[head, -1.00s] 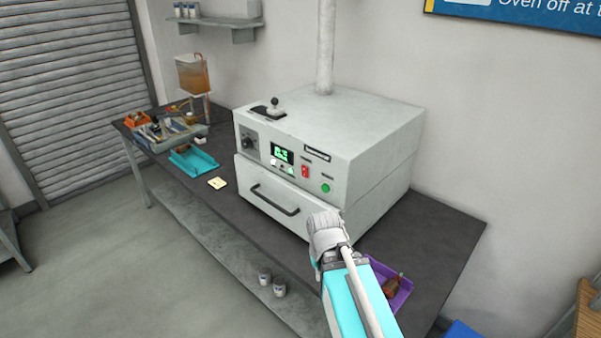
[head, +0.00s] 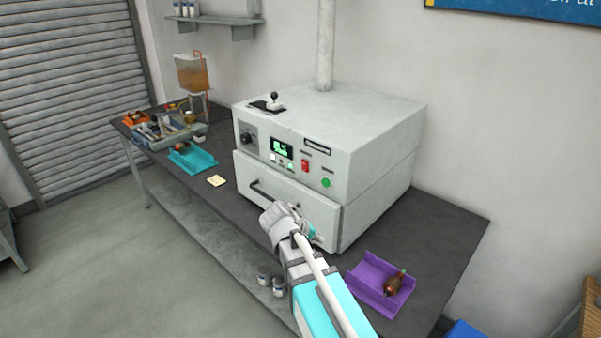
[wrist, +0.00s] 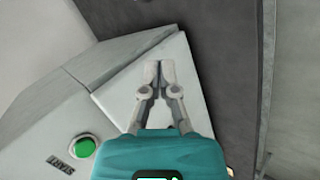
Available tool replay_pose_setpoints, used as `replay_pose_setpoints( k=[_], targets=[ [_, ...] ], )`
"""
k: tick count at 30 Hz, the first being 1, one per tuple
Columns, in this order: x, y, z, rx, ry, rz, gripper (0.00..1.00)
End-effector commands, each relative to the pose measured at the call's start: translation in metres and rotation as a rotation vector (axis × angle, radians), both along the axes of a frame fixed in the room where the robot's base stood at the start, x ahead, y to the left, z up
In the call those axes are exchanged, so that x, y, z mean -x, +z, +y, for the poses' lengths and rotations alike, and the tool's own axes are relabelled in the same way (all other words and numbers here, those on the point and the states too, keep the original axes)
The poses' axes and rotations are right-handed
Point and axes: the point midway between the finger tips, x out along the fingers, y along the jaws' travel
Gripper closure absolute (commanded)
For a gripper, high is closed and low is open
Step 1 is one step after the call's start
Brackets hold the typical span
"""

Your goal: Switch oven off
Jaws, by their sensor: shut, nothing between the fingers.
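The oven (head: 375,150) is a light grey box on the dark bench. Its front panel has a lit green display (head: 282,148), a red switch (head: 305,166), a round green button (head: 327,183) and a black knob (head: 248,140). A drawer with a dark handle (head: 262,192) is below the panel and looks closed. My gripper (wrist: 160,68) is shut and empty, in front of the oven's lower right front. In the wrist view the green button (wrist: 83,147) shows at the lower left, apart from my fingers. In the head view my arm hides the fingertips.
A purple tray (head: 365,290) with a brown-red item (head: 394,284) lies right of my arm. A teal tray (head: 203,160), a yellow note (head: 217,181) and a tool tray (head: 155,143) lie on the bench to the left.

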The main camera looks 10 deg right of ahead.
Motion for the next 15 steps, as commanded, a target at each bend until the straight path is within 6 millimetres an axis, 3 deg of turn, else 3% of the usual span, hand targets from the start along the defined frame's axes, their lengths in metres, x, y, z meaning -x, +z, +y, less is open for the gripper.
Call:
replay_pose_setpoints(
  k=[8,15],
  targets=[
    [-0.055,0.033,0.029,0.353,0.126,-0.114,1.00],
    [-0.092,0.073,0.074,0.645,0.235,-0.228,1.00]
  ],
)
